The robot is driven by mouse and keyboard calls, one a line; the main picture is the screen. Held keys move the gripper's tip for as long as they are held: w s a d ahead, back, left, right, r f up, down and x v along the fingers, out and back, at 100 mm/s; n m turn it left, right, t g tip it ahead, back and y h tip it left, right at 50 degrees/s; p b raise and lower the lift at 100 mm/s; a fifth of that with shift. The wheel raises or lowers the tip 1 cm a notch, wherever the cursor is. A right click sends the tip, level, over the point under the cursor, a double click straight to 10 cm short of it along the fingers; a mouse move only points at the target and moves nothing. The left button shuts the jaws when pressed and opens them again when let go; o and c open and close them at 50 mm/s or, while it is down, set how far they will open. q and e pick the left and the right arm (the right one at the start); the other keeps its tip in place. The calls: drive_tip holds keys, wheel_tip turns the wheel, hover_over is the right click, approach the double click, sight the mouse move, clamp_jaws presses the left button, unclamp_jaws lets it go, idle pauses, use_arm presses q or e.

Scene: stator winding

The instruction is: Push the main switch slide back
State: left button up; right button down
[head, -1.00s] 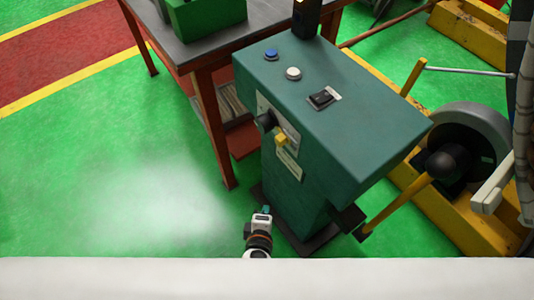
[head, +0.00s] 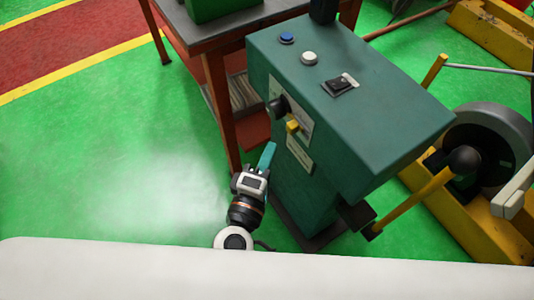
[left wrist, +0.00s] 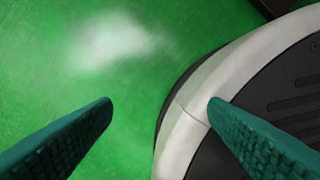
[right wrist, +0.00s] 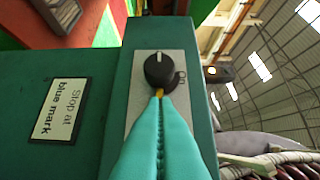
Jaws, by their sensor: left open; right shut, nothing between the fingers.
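The green control cabinet (head: 350,130) stands right of centre in the head view. Its front panel carries a black knob (head: 279,106) and a small yellow slide-like piece (head: 292,126). My right gripper (head: 270,147) is shut and empty, below and left of that piece. A black switch (head: 340,86) sits on the cabinet top. My left gripper (left wrist: 160,105) is open and empty over the floor.
Blue (head: 287,38) and white (head: 309,58) buttons are on the cabinet top. A red-legged table (head: 228,40) stands behind left. A yellow lever (head: 410,205) and wheel (head: 490,150) are at right. Green floor (head: 90,160) at left is clear.

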sight(285, 115)
drive_tip(key=x, duration=0.5)
drive_tip(key=shift+w+d, duration=0.1)
drive_tip(key=shift+w, duration=0.3)
drive_tip(key=shift+w+d, duration=0.1)
drive_tip(key=shift+w, duration=0.4)
use_arm(q)
drive_tip(key=shift+s+a+f, duration=0.15)
drive_tip(key=shift+s+f, duration=0.35)
drive_tip(key=shift+s, duration=0.25)
